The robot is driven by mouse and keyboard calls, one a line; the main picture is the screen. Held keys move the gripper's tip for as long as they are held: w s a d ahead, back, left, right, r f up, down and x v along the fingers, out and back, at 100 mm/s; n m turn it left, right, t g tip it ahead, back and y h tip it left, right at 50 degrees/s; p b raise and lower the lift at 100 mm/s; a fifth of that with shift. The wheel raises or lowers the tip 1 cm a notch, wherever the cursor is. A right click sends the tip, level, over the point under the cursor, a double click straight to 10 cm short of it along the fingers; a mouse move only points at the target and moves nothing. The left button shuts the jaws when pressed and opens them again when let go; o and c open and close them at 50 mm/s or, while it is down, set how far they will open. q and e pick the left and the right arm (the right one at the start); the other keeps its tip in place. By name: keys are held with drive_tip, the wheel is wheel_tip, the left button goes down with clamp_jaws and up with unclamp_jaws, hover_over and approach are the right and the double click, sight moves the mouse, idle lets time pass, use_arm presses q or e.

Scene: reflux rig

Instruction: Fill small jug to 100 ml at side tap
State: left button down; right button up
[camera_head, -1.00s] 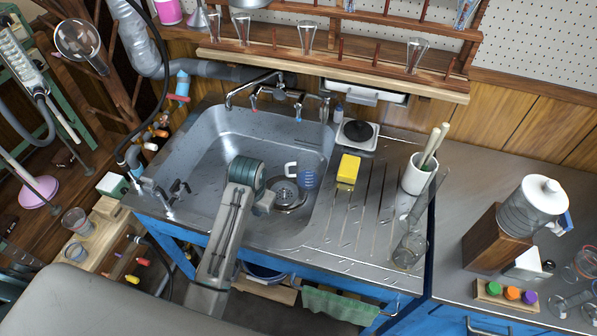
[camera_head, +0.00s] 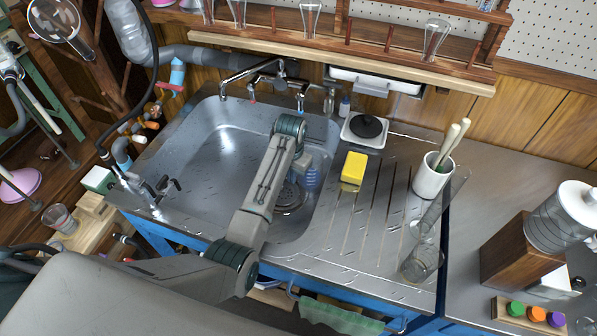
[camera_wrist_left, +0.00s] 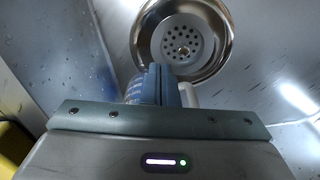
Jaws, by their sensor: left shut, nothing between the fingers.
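The small jug (camera_head: 312,178), with blue markings, is in the sink (camera_head: 215,150) beside the drain. My left arm reaches over the sink, and its gripper (camera_head: 303,163) is just above or beside the jug, partly covering it. In the left wrist view, the closed fingers (camera_wrist_left: 160,84) are in front of the jug (camera_wrist_left: 134,90), hiding its middle. Its white handle (camera_wrist_left: 188,95) shows to their right. I cannot tell whether the fingers touch it. Taps stand behind the sink, including a long spout (camera_head: 250,68); another tap (camera_head: 164,188) is at the left rim. My right gripper is out of view.
A yellow sponge (camera_head: 353,168) lies on the drainboard. A scale-like plate (camera_head: 368,130) is behind. The sink's left half is clear.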

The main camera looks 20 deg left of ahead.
use_arm(q)
wheel_tip(320, 180, down, 2)
drive_tip(key=shift+f, duration=0.2)
drive_tip(key=w, duration=0.2)
drive_tip(key=shift+w+d+f, duration=0.15)
drive_tip(key=shift+w+d, duration=0.15)
drive_tip(key=shift+w, duration=0.05)
drive_tip(key=shift+w+d, duration=0.1)
drive_tip(key=shift+w, duration=0.4)
